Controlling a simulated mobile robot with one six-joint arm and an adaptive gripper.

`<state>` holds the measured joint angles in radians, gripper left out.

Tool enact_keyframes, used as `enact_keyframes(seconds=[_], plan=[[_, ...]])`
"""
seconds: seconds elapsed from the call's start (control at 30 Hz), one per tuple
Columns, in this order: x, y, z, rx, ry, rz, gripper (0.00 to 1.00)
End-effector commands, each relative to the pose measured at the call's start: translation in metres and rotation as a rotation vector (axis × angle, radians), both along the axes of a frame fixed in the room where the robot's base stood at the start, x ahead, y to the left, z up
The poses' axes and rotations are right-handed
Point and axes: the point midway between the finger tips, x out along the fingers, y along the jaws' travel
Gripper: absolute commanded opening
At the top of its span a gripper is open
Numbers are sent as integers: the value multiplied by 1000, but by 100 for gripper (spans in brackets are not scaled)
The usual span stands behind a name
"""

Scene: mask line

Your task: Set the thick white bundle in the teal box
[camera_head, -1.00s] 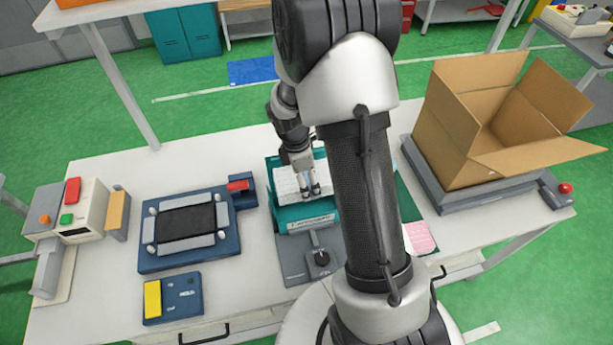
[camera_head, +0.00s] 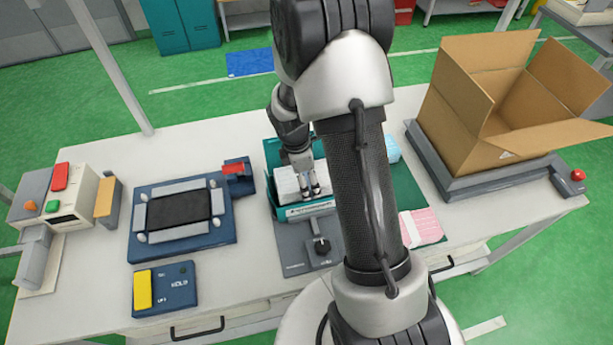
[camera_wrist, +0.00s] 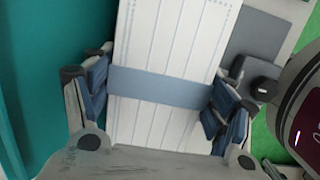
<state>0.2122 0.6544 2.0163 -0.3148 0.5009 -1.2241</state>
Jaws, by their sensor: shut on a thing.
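The thick white bundle (camera_wrist: 160,45) has lengthwise ridges and a grey-blue band around its middle; it also shows in the head view (camera_head: 287,185). My gripper (camera_head: 309,192) is shut on the bundle, with its fingers against the two sides at the band in the wrist view (camera_wrist: 163,100). The teal box (camera_head: 273,152) is around the bundle in the head view, and its teal wall (camera_wrist: 45,50) fills the left of the wrist view. The bundle appears inside or just over the box; I cannot tell whether it touches the floor. My arm hides the box's right part.
A grey plate with a black knob (camera_head: 320,245) lies in front of the box. A blue fixture (camera_head: 180,250) is to the left. Pink masks (camera_head: 425,225) and a pale blue stack (camera_head: 391,148) lie right of my arm. An open cardboard box (camera_head: 480,140) stands at far right.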

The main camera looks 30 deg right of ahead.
Motion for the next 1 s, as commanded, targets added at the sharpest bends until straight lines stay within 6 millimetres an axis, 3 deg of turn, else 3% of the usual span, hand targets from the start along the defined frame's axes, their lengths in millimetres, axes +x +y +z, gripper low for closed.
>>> enact_keyframes(seconds=[0.3,0.33,0.67,1.0], plan=[[0,0,1,0,0,0,51],[0,0,1,0,0,0,78],[0,0,1,0,0,0,100],[0,0,0,0,0,0,100]])
